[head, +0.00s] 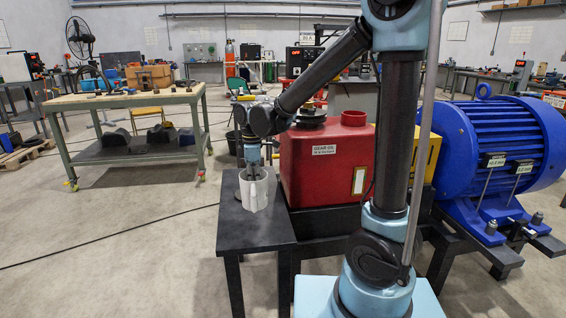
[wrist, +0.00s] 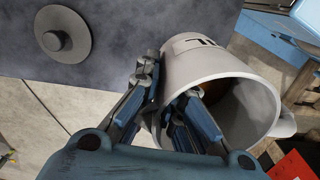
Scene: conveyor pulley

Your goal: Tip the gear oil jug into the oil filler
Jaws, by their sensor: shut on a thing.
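The light grey jug (head: 257,196) is at the small dark table, to the left of the red tank. It looks roughly upright; I cannot tell whether its base touches the tabletop. My gripper (head: 251,172) points down at the jug's top. In the wrist view, my gripper (wrist: 170,105) is shut on the wall of the jug (wrist: 200,68), with one finger outside and one inside the mouth. Something brownish shows inside. The red tank (head: 310,165) bears a "GEAR OIL" label and has a red raised neck (head: 354,118) on top. I cannot see into the neck.
The small dark table (head: 240,232) stands against the tank's frame. A grey knobbed disc (wrist: 64,36) lies on a dark surface beside the jug. A large blue motor (head: 500,145) is at the right. A workbench (head: 130,98) stands back left; a cable (head: 100,240) crosses the open floor.

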